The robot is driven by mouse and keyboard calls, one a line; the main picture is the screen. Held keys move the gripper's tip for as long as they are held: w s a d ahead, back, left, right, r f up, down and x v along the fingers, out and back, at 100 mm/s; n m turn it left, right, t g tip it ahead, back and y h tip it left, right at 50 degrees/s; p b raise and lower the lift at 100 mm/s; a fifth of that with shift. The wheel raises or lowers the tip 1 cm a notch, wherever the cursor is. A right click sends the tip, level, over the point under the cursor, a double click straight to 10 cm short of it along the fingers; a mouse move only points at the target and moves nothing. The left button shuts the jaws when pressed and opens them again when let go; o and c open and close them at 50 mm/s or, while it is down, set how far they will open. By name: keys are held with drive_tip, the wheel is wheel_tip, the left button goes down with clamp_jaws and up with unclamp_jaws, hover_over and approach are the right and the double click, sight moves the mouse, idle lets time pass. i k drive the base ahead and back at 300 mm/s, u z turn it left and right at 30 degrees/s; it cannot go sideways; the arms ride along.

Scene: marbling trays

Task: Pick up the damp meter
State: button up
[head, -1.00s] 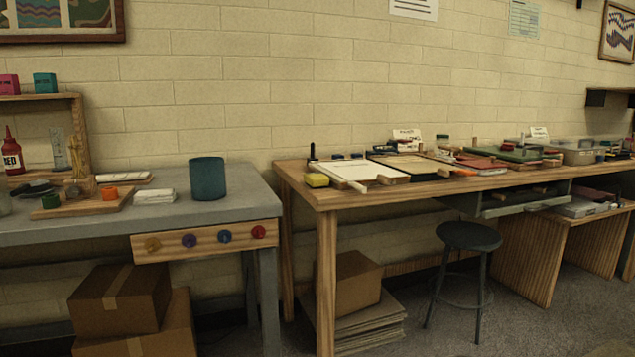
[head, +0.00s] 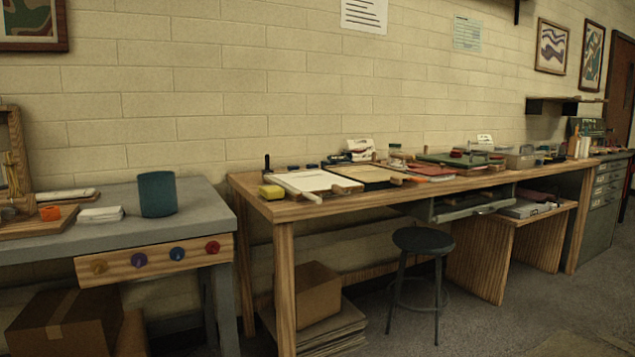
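I cannot make out a damp meter for certain. A small black upright object (head: 267,162) stands at the left back of the wooden workbench (head: 290,212), but it is too small to identify. My gripper is not in view.
A black stool (head: 422,242) stands before the bench. A grey table (head: 100,229) with a teal cylinder (head: 156,194) is at the left. Cardboard boxes (head: 55,325) sit beneath it. A green drawer cabinet (head: 604,198) is at the far right. Floor is open at right front.

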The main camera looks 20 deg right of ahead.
sight(269, 192)
drive_tip(key=u, duration=0.45)
drive_tip(key=k, duration=0.55)
drive_tip(key=u, duration=0.6)
drive_tip(key=i, duration=0.8)
drive_tip(key=z, duration=0.95)
drive_tip(key=i, duration=1.05)
drive_tip(key=z, duration=1)
drive_tip(key=i, duration=0.2)
drive_tip(key=z, duration=0.35)
